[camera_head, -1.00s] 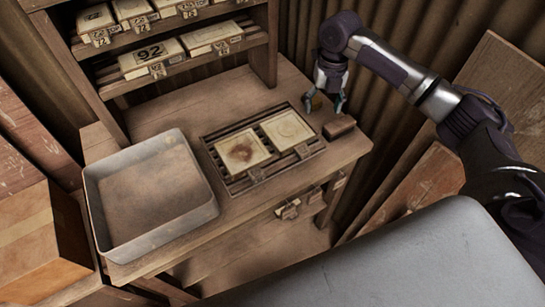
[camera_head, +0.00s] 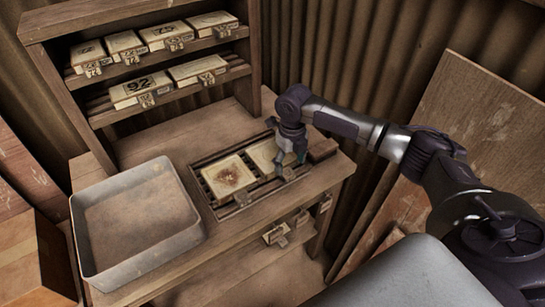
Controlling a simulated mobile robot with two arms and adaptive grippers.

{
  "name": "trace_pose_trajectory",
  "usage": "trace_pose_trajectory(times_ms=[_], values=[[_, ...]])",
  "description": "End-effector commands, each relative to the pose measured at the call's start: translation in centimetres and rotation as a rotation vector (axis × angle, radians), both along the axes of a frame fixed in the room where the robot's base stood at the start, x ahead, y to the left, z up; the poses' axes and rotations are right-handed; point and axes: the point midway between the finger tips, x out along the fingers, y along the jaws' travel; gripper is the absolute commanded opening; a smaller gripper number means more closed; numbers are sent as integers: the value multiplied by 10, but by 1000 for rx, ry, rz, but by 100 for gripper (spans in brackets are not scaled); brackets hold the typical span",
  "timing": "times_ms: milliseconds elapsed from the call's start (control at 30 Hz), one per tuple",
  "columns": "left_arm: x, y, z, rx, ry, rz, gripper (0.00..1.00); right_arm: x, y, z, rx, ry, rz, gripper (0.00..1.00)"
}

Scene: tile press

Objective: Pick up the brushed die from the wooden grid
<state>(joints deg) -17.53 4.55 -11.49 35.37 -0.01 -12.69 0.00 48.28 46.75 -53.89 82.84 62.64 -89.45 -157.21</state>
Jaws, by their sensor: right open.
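The wooden grid (camera_head: 241,210) sits on the bench and bears two square cream dies. The left die (camera_head: 228,176) has a brown stain in its middle. The right die (camera_head: 262,155) is paler and partly hidden behind my right gripper. I cannot tell for sure which one is the brushed die. My right gripper (camera_head: 291,164) is open, with its fingers pointing down over the right part of the grid, at the right die's right side. Whether the fingertips touch the die I cannot tell. My left gripper is out of view.
A shallow grey metal tray (camera_head: 83,236) stands at the bench's left. A small brown block (camera_head: 322,150) lies right of the grid. A shelf (camera_head: 165,113) with several numbered boxes stands behind. Bare bench top (camera_head: 190,132) lies between shelf and grid.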

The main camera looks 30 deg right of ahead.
Motion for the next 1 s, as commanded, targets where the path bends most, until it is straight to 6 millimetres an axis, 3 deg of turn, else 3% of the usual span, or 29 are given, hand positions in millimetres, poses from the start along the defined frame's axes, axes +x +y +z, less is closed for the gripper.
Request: trace_pose_trajectory(times_ms=[233,567,900,1000], values=[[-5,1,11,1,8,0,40,-2,5,-35,1,3,-1,71],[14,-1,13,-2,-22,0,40,-2,5,-43,0,1,1,69],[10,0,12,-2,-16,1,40,-2,5,-42,0,1,0,12],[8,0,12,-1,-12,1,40,-2,5,-42,0,1,0,0]])
